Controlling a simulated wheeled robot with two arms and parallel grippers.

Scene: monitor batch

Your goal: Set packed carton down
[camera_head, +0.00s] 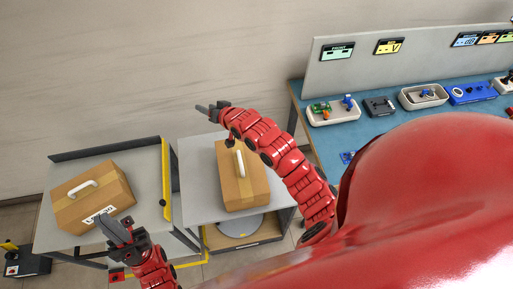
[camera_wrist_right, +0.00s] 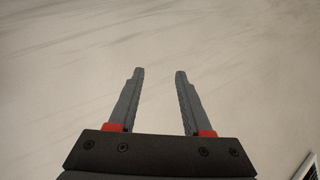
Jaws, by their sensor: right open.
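A brown carton (camera_head: 95,205) with a white handle and a printed label sits on the left grey table (camera_head: 140,170). A second brown carton (camera_head: 235,195) with a white handle on top sits on the middle grey table (camera_head: 196,165). My left gripper (camera_head: 115,230) is beside the left carton's near right corner, by its label; I cannot tell whether it touches. Its jaw gap is unclear. My right gripper (camera_head: 208,108) is above the far edge of the middle table, beyond the second carton. It is open and empty in the right wrist view (camera_wrist_right: 159,75), facing a plain wall.
A blue-topped workbench (camera_head: 345,140) at the right carries trays and parts, with a sign panel (camera_head: 410,60) behind. A yellow bar (camera_head: 166,185) edges the left table. Below the middle table is a shelf with a grey disc (camera_head: 240,225). A dark box (camera_head: 25,262) stands at far left.

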